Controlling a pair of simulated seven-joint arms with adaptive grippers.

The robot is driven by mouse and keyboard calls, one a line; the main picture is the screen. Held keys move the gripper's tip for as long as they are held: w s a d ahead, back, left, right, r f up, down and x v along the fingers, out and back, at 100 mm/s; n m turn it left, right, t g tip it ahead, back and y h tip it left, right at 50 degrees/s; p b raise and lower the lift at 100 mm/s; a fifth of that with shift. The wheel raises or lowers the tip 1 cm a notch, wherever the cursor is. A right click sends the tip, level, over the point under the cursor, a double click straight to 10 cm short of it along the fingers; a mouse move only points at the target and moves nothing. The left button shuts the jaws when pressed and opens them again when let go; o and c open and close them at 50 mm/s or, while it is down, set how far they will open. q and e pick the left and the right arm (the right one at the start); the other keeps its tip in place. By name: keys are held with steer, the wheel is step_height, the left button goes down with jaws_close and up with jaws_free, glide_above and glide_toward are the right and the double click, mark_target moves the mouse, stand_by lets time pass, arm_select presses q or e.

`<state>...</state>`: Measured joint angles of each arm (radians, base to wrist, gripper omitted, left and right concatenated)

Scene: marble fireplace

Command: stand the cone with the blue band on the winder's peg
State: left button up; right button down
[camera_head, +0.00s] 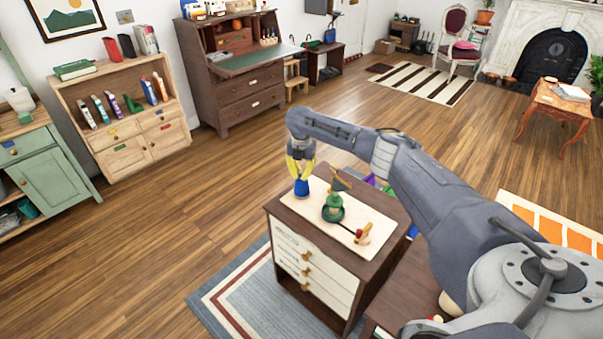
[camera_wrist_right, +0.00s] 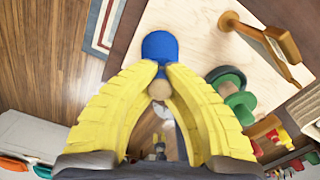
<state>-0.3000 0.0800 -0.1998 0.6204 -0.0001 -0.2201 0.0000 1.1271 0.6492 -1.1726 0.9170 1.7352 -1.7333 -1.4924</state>
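My right gripper (camera_head: 300,162) has yellow fingers and points down over the left end of a pale board (camera_head: 361,211) on a small cabinet. Its fingers close around the top of a blue cone-like piece (camera_head: 302,188). In the right wrist view the fingertips (camera_wrist_right: 163,70) press in on both sides of this blue piece (camera_wrist_right: 158,45), and a tan round tip (camera_wrist_right: 160,89) shows between them. I cannot tell whether its base touches the board. The winder (camera_head: 333,213) stands right of it, with a green wheel (camera_wrist_right: 228,82) and a wooden post (camera_wrist_right: 270,38). The peg is not clearly distinguishable.
The cabinet (camera_head: 317,289) has white drawers and stands on a blue-grey rug (camera_head: 229,290). A small red and tan piece (camera_head: 363,233) is at the board's right end. My right arm spans above the cabinet's right side. The floor to the left is clear.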

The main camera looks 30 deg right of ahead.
stand_by(0.3)
steer(key=c, duration=1.5)
jaws_free()
step_height(320, 180, up, 12)
steer(key=shift+s+a, duration=0.1)
